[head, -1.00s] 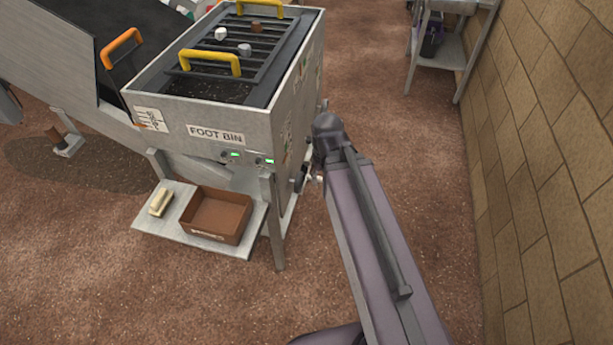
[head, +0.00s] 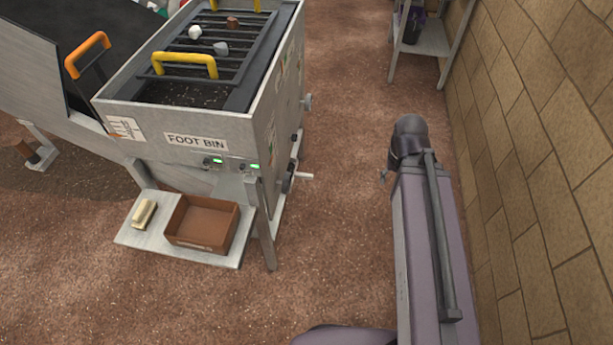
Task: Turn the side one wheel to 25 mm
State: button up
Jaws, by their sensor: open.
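The grey foot bin (head: 130,122) stands at the left of the head view. Small fittings stick out along its right side: a grey wheel-like knob (head: 306,103) high at the far end, and a dark round wheel (head: 287,184) with a pale handle (head: 304,175) low near the front leg. Which is the side one wheel, and any scale in mm, I cannot make out. My gripper (head: 384,174) is mostly hidden behind my arm; a small grey part shows left of it. It is open, apart from the bin, with floor between them.
A shelf below the bin holds a brown box (head: 203,223) and a pale block (head: 144,213). Yellow handles (head: 184,65) and several small lumps are on the bin's grate. A block wall (head: 530,150) stands close on the right; a grey rack (head: 425,40) stands behind. Brown floor lies clear between bin and arm.

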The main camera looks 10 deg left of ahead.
aim_at(286, 182)
jog(key=z, duration=0.85)
jog(key=k, duration=0.9)
jog(key=u, duration=1)
jog(key=i, duration=0.5)
jog(key=z, duration=0.2)
